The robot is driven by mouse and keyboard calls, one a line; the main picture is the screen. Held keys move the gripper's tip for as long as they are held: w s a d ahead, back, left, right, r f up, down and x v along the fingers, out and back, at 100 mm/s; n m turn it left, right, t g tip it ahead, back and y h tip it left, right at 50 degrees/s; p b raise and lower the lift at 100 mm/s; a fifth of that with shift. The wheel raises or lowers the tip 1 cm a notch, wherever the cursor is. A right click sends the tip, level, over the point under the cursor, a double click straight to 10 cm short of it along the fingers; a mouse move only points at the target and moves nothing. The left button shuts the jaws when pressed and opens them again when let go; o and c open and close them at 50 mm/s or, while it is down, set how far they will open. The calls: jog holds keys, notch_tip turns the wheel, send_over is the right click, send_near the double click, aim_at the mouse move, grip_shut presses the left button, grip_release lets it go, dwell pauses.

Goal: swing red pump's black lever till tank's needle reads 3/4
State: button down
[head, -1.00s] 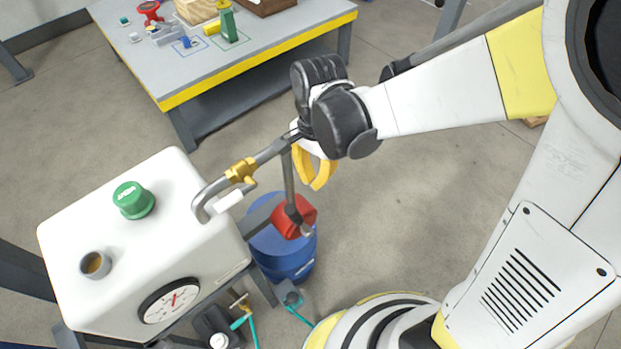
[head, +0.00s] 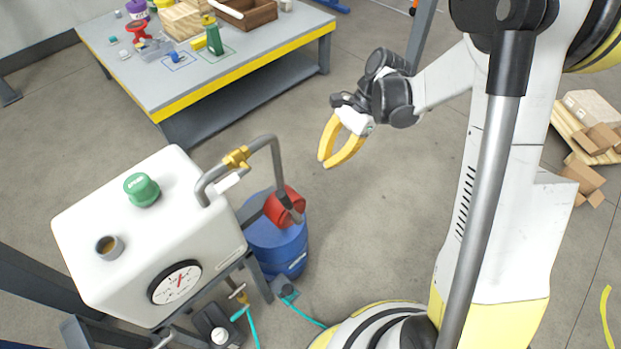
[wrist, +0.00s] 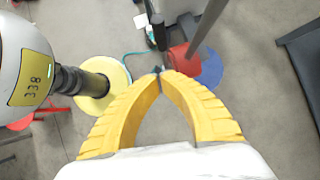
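The red pump (head: 285,207) sits on top of a blue drum (head: 277,247), with a grey pipe rising from it. It also shows in the wrist view (wrist: 183,58), ahead of my fingertips. The white tank (head: 130,225) stands left of the pump. Its round gauge (head: 176,283) has a red needle pointing roughly up, slightly right; the exact reading is too small to tell. My gripper (head: 325,163) is up and right of the pump, apart from it. Its yellow fingertips (wrist: 161,73) meet with nothing between them.
A grey pipe with a brass fitting (head: 236,157) arches from the tank to the pump. A green cap (head: 141,189) sits on the tank. A workbench (head: 240,75) with several items stands behind. Boxes (head: 595,120) lie at right. Floor between pump and bench is clear.

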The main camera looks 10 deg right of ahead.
aim_at(289, 203)
jog(key=a+r+b+x, duration=0.1)
jog(key=b+x, duration=0.3)
jog(key=x, duration=0.8)
jog(key=shift+s+a+r, duration=0.25)
jog(key=shift+s+a, duration=0.1)
jog(key=shift+a, duration=0.35)
jog(key=shift+s+a+f+t+h, duration=0.1)
jog(key=shift+s+a+t+h, duration=0.15)
jog(key=shift+s+a+h, duration=0.25)
jog(key=shift+s+a+f+t+h, duration=0.1)
jog(key=shift+s+a+t+h, duration=0.2)
jog(key=shift+a, duration=0.4)
jog(key=shift+r, duration=0.1)
